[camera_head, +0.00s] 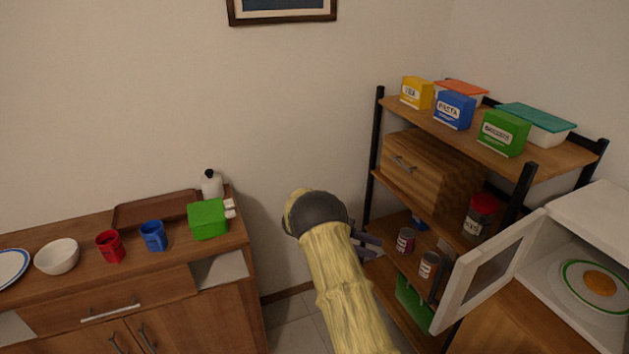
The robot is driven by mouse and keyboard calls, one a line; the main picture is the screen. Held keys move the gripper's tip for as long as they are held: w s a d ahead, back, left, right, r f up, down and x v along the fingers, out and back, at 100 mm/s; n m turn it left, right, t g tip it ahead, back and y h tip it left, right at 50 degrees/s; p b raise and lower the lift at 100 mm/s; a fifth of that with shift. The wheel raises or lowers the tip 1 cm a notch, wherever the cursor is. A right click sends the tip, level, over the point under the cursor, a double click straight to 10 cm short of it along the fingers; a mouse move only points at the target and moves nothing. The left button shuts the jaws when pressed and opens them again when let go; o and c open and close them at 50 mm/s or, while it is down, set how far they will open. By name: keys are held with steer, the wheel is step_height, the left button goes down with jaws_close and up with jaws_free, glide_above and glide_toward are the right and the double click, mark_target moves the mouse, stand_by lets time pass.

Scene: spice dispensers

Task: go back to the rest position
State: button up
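My gripper (368,243) shows only in part, at the middle right of the head view. My own yellow arm with its dark joint hides most of it. It is in front of the open shelf unit (374,180), near the shelf with small jars. I cannot tell whether its fingers are open or shut, or whether it holds anything.
A sideboard at left carries a white bowl (56,257), red cup (110,247), blue cup (153,236), green box (207,219), brown tray (152,210) and bottle (212,185). At right, an open microwave door (488,272) juts toward my arm. Floor shows between the furniture.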

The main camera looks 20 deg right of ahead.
steer(key=w+d+r+n+t+h+p, duration=0.1)
steer(key=w+d+r+n+t, duration=0.3)
steer(key=t, duration=0.3)
steer(key=w+d+r+n+t+h, duration=0.1)
steer(key=w+d+r+n+t, duration=0.15)
steer(key=w+r+t, duration=0.35)
steer(key=w+a+n+t+y+p, duration=0.1)
steer(key=w+a+n+t+y, duration=0.25)
steer(key=a+n+t, duration=0.35)
steer(key=s+a+f+n+y+p, duration=0.1)
steer(key=s+a+n+y+p, duration=0.1)
steer(key=s+a+n+y, duration=0.85)
steer(key=s+a+f+n+g, duration=0.1)
steer(key=s+g, duration=0.1)
steer(key=s, duration=0.8)
steer(key=s+a+f+n+g+y, duration=0.1)
steer(key=s+f+g, duration=0.1)
steer(key=s, duration=0.8)
steer(key=shift+s+a+f+g+y, duration=0.3)
steer(key=shift+s+a+g, duration=0.1)
steer(key=shift+g, duration=0.4)
steer(key=shift+w, duration=0.15)
